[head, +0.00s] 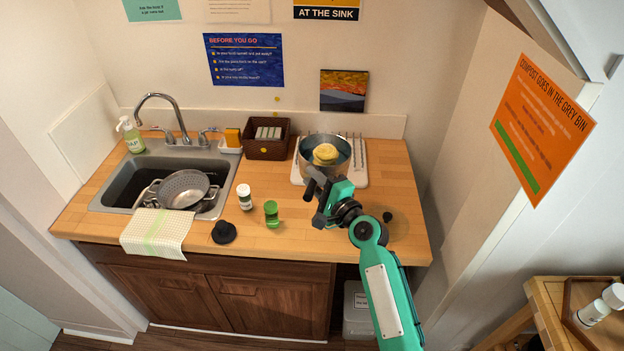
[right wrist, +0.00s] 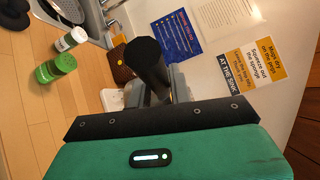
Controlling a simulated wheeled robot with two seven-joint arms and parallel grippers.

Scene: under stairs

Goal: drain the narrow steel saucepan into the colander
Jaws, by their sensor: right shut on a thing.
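The steel saucepan (head: 312,170) is at the back right of the counter, upright over a white rack, with a yellow lump and dark water inside. I cannot tell whether it touches the rack. My right gripper (head: 316,188) is shut on its black handle, which points toward the front; the handle (right wrist: 147,58) also shows in the right wrist view, while the pan's body does not. The steel colander (head: 183,187) sits in the left sink basin, tilted a little, with nothing visible in it. My left gripper is not in view.
A brown basket (head: 267,139) and the faucet (head: 172,115) are behind. A cloth (head: 157,232) hangs over the front edge. The white rack (head: 358,178) lies under the pan.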

